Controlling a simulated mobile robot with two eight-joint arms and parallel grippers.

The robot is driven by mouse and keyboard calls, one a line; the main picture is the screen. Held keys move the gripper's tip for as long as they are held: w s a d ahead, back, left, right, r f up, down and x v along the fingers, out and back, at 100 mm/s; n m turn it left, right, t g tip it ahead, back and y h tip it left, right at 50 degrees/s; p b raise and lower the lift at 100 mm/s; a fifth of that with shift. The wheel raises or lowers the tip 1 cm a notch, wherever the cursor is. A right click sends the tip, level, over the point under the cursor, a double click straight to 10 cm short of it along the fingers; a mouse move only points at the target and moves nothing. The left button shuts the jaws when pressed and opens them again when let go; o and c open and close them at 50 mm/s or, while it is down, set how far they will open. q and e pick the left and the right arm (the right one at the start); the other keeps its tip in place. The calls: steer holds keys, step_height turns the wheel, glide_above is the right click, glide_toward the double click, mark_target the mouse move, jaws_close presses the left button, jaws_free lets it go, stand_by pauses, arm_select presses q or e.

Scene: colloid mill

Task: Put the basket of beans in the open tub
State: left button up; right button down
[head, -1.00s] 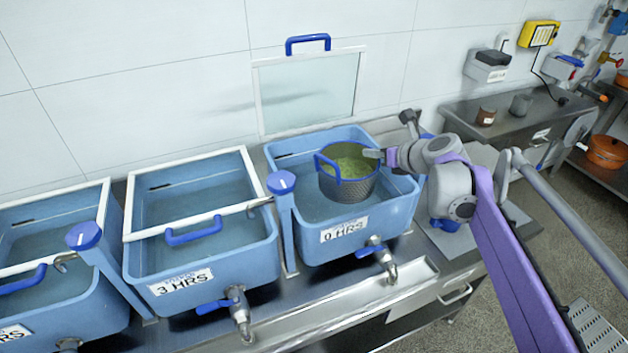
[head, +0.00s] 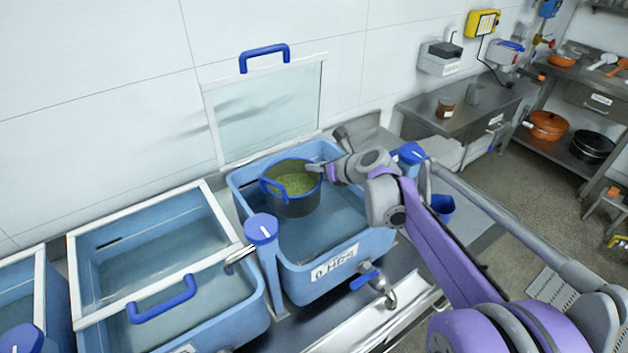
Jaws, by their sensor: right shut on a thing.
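The basket of beans (head: 293,205) is a dark mesh basket with blue handles and green beans inside. It is in the back left part of the open tub (head: 350,249), a blue tub labelled 0 HRS with its lid (head: 268,112) raised against the wall. My right gripper (head: 314,168) is shut on the basket at its right rim. I cannot tell whether the basket touches the tub's floor. My left gripper is not in view.
A neighbouring blue tub (head: 228,325) has its lid (head: 148,250) closed. A blue-capped post (head: 262,232) stands between the tubs. A tap (head: 380,288) juts from the open tub's front. A steel table (head: 462,122) stands at the back right.

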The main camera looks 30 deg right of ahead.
mark_target(315, 180)
step_height(315, 180, down, 4)
steer(key=shift+r, duration=0.15)
arm_select(q)
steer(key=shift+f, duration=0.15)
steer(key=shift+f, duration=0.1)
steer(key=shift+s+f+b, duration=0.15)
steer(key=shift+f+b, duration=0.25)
steer(key=shift+b, duration=0.15)
arm_select(e)
steer(key=shift+f, duration=0.55)
steer(key=c, duration=1)
jaws_free()
